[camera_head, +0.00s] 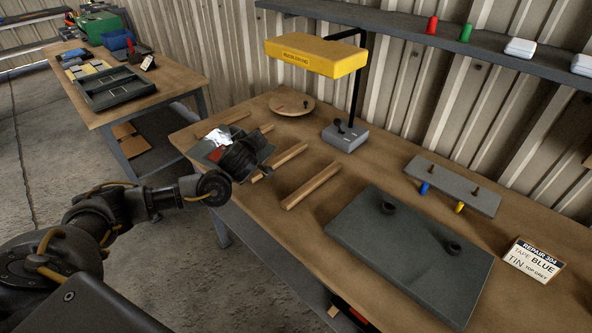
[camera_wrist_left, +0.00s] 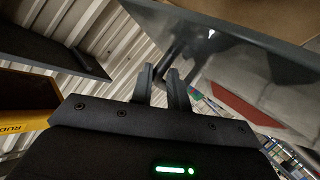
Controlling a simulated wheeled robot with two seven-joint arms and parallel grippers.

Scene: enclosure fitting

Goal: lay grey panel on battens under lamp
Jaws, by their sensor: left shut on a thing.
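My left gripper (camera_head: 243,160) is shut on a grey panel (camera_head: 205,147), seen partly behind it at the left end of the bench. The panel has a bright glare and a red patch. In the left wrist view the panel (camera_wrist_left: 215,75) lies beyond the fingers (camera_wrist_left: 162,85); their exact grip is hidden. Wooden battens (camera_head: 311,187) lie on the bench, some partly covered by the gripper and panel. I cannot tell whether the panel touches them. The yellow lamp (camera_head: 316,54) stands behind, to the right of the panel. My right gripper is out of view.
A large dark grey plate (camera_head: 410,255) with two round knobs lies front right. A smaller grey bar (camera_head: 452,187) with pegs, a repair sign (camera_head: 533,260) and a round wooden disc (camera_head: 291,103) are on the bench. A shelf (camera_head: 480,45) runs along the wall.

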